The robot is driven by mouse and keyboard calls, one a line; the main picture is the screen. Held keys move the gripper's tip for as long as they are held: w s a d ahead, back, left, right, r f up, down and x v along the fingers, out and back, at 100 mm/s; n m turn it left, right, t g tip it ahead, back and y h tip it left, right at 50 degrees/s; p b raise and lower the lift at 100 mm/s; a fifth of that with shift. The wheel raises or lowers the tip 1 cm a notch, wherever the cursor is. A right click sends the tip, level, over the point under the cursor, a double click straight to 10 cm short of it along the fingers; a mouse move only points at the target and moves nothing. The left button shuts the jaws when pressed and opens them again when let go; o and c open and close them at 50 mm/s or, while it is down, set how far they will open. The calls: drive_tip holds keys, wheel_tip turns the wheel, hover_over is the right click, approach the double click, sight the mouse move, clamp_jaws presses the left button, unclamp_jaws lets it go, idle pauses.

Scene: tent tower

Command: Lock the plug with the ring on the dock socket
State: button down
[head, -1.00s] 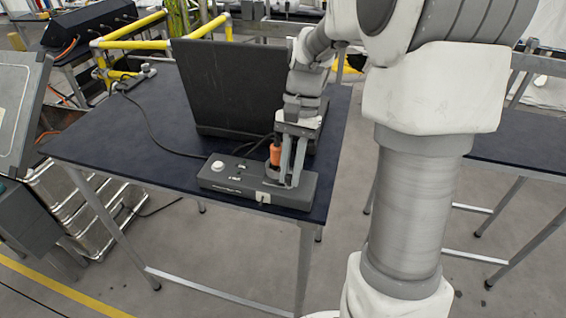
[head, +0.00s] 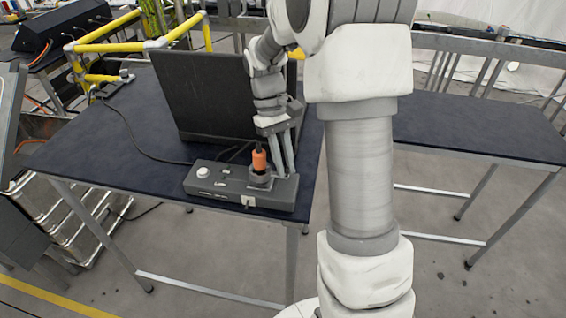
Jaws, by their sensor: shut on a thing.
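The dock (head: 222,187) is a long grey box on the front of the dark blue table, with a round white button at its left end. The orange plug (head: 259,160) stands upright at the dock's right part, in the socket area, with a dark cable at its top. My gripper (head: 271,174) reaches down beside the plug, its fingers low at the socket. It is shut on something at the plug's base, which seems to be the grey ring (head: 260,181). The fingers and plug hide most of the ring, so its seating cannot be told.
A large black panel (head: 205,95) stands upright behind the dock. A black cable (head: 140,140) runs along the table (head: 90,140) to the left. Yellow rails (head: 110,40) stand at the back left. A second table (head: 470,125) is at the right.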

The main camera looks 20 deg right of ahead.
drive_tip(key=shift+w+d+n, duration=0.1)
drive_tip(key=shift+w+n, duration=0.1)
drive_tip(key=shift+n, duration=0.2)
drive_tip(key=c, duration=0.8)
unclamp_jaws()
drive_tip(key=shift+c, duration=0.2)
drive_tip(key=v, duration=1.7)
drive_tip(key=shift+a+r, duration=0.25)
drive_tip(key=shift+r, duration=0.05)
